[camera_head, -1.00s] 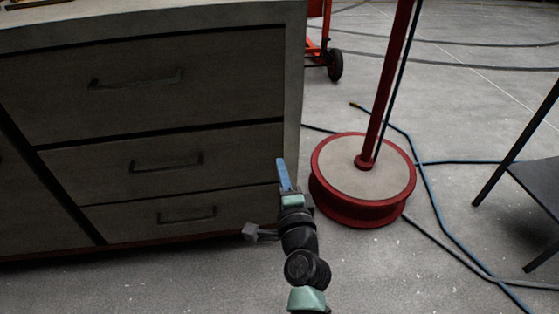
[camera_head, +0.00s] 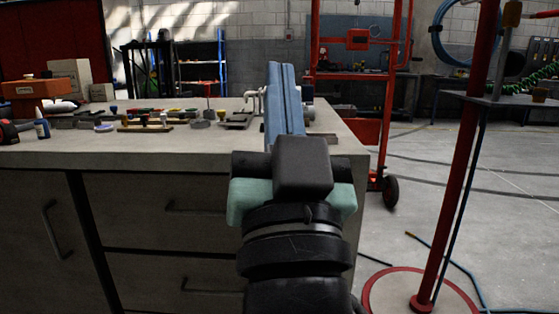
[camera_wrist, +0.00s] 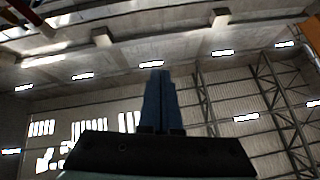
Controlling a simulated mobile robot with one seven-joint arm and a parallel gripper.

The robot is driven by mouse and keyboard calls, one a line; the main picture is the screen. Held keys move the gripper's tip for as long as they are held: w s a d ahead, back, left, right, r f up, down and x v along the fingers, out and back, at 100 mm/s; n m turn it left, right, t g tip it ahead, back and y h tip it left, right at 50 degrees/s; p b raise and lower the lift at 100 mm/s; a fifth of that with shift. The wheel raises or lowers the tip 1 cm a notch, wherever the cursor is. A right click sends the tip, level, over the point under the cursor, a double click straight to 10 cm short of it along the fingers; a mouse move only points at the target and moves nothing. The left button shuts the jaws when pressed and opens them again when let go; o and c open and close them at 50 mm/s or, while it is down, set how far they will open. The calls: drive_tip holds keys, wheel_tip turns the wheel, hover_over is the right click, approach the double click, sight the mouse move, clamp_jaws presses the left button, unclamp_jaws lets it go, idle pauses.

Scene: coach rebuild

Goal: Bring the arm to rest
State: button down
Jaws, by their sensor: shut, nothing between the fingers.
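My gripper (camera_head: 284,88) is raised in front of the workbench's right end in the head view, its blue fingers pointing up. The fingers are together and hold nothing. In the wrist view my gripper (camera_wrist: 159,85) shows as two blue fingers side by side against the hall's roof and wall. My wrist and arm links fill the lower middle of the head view and hide part of the bench front. Whether the arm touches the bench cannot be told.
The grey workbench (camera_head: 200,150) has drawers below and several small tools on top. A red trolley frame (camera_head: 372,120) stands behind its right end. A red pole (camera_head: 462,150) on a round base (camera_head: 385,292) stands at right. Floor between them is partly clear.

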drive_tip(key=s+r+n+t+h+p, duration=0.1)
drive_tip(key=s+r+t+h+p, duration=0.1)
drive_tip(key=s+r, duration=0.6)
wheel_tip(320, 180, up, 36)
drive_tip(key=p, duration=3.6)
drive_tip(key=shift+w+r, duration=0.2)
drive_tip(key=shift+w, duration=0.25)
drive_tip(key=shift+w+a, duration=0.1)
